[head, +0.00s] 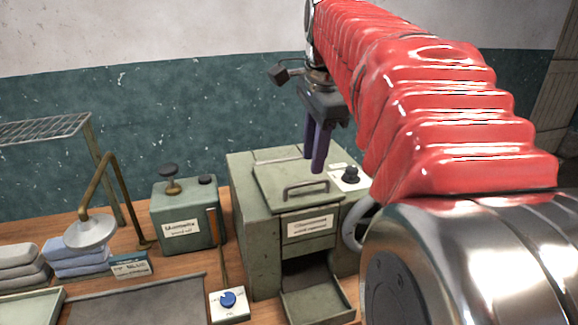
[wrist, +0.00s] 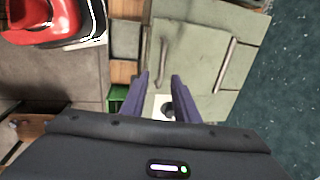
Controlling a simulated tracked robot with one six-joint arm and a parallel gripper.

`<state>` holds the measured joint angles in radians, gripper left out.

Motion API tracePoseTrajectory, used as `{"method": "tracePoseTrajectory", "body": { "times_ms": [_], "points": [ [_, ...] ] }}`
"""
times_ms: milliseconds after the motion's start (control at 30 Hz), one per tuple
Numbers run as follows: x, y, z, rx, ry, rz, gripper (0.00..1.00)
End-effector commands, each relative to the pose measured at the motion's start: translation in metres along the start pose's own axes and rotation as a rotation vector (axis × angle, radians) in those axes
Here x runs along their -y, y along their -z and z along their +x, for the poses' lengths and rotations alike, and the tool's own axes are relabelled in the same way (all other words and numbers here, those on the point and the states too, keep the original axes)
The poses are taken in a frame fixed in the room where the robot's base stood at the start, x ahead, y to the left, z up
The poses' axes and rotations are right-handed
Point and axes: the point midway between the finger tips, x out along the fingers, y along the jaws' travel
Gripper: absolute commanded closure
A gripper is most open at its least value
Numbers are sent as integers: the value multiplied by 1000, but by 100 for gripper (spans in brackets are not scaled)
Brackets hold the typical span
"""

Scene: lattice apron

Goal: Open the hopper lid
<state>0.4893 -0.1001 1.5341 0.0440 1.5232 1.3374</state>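The hopper lid (head: 290,176) is a grey-green plate lying flat and closed on top of a green metal machine (head: 256,224). Its bar handle (head: 306,188) stands near the front edge. My gripper (head: 314,164) hangs over the lid with its two purple fingers pointing down, apart and empty. In the wrist view the lid (wrist: 196,58) lies below my gripper (wrist: 159,75). There the handle (wrist: 164,62) appears between the fingertips, but they look above it, not touching.
A black knob on a white plate (head: 350,178) sits right of the lid. An open chute (head: 318,296) is at the machine's front. Left stand a green canister (head: 186,218), a blue-knob switch box (head: 229,301), a lamp-like brass arm (head: 92,230) and folded cloths (head: 78,258). The wall is close behind.

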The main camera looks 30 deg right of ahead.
Motion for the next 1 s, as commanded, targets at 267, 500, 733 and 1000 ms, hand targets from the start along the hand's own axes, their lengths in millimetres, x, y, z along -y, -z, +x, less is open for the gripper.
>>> {"method": "tracePoseTrajectory", "body": {
  "times_ms": [267, 500, 733, 1000],
  "points": [
    [-1, 0, 41, 0, -2, 1, 72],
    [0, 1, 57, 0, 0, 2, 72],
    [0, 1, 57, -1, 0, 2, 72],
    [0, 1, 57, -1, 0, 3, 89]
  ]
}}
